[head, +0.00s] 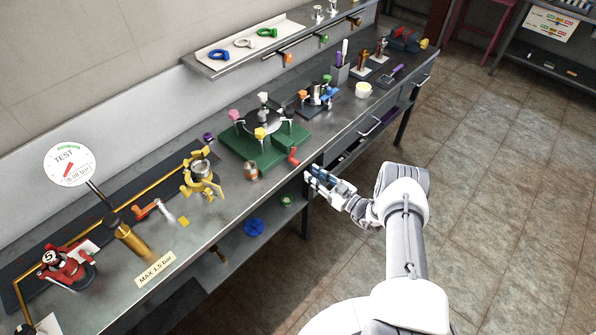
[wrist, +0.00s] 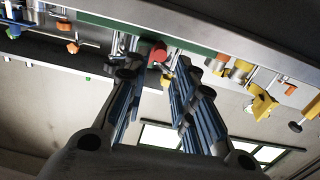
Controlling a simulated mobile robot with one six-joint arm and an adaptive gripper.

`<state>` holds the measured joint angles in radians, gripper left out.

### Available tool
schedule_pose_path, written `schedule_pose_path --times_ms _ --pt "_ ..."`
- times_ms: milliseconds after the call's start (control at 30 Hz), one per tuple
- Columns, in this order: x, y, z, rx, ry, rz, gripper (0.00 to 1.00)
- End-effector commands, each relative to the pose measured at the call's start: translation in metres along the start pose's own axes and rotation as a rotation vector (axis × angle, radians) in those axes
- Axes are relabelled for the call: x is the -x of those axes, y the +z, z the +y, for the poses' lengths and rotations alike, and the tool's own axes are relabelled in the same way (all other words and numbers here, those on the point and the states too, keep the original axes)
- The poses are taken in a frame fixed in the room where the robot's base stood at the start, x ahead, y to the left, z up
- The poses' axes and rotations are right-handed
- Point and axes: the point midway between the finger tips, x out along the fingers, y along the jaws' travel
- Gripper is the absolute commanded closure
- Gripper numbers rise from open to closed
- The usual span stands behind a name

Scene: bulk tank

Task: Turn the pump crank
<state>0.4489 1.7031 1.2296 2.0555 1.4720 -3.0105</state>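A red crank handle (head: 293,156) sticks out at the front edge of a green base (head: 262,155) that carries a dark round top with coloured knobs. The red handle also shows in the wrist view (wrist: 158,53), between and beyond my finger tips. My gripper (head: 313,175) is at the bench's front edge, just right of and below this handle, its fingers pointing toward the bench. In the wrist view my gripper (wrist: 155,75) has its two blue-grey fingers apart with nothing held. I cannot tell how far the tips are from the handle.
Left along the bench stand a small brass cup (head: 251,170), a yellow clamp fitting (head: 203,180), an orange-red lever (head: 145,211), a brass cylinder (head: 128,240) and a TEST gauge (head: 69,165). A lower shelf holds a blue handwheel (head: 253,227). The floor at right is clear.

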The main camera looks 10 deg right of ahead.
Motion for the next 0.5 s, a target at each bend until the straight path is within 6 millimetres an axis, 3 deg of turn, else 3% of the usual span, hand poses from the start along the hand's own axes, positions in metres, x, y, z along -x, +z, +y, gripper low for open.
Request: schedule_pose_path --times_ms 467,500 --pt "-0.027 0.004 -0.002 0.001 -0.003 0.001 0.75" --pt "-0.037 0.003 -0.003 0.003 -0.005 0.001 0.75"
